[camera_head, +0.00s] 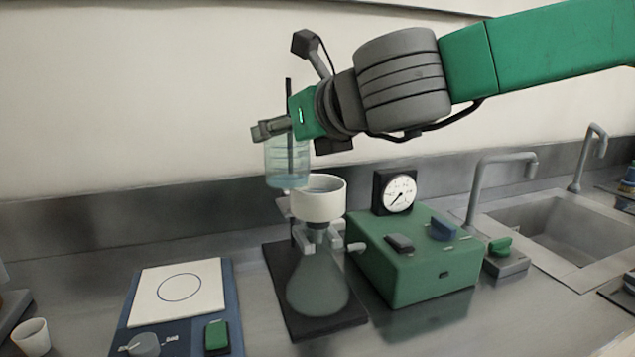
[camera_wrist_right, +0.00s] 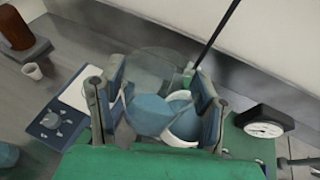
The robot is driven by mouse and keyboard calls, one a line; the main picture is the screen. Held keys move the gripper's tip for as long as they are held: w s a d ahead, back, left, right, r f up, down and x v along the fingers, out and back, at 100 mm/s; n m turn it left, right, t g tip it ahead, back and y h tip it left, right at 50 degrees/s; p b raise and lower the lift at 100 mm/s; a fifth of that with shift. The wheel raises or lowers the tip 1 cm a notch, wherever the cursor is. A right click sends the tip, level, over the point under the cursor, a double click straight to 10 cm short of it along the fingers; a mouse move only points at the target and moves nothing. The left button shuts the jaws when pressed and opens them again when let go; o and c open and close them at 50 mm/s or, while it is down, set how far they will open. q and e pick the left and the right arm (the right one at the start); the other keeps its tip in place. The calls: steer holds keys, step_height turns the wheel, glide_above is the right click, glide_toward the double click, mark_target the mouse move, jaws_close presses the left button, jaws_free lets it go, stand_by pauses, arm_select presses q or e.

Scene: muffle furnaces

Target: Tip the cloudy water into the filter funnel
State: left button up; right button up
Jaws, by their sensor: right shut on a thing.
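My right gripper (camera_head: 276,130) comes in from the right and is shut on a clear beaker (camera_head: 287,168) of pale blue, cloudy water. The beaker looks close to upright, beside and slightly above the left rim of the white filter funnel (camera_head: 320,205). The funnel sits on a conical glass flask (camera_head: 318,285). In the right wrist view the beaker (camera_wrist_right: 140,68) is between the fingers of the gripper (camera_wrist_right: 152,90). The funnel (camera_wrist_right: 188,130) shows just right of it, with a bluish inside; I cannot tell whether that is liquid. My left gripper is not in view.
A dark stand base (camera_head: 290,322) with a rod and clamp holds the flask. A green pump box (camera_head: 415,260) with a dial gauge (camera_head: 398,194) stands right of it. A hotplate (camera_head: 180,290) and a small white cup (camera_head: 32,337) are at left; a sink (camera_head: 570,235) is at right.

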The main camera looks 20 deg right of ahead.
step_height(320, 180, up, 5)
steer(key=p, duration=0.3)
steer(key=shift+f, duration=0.2)
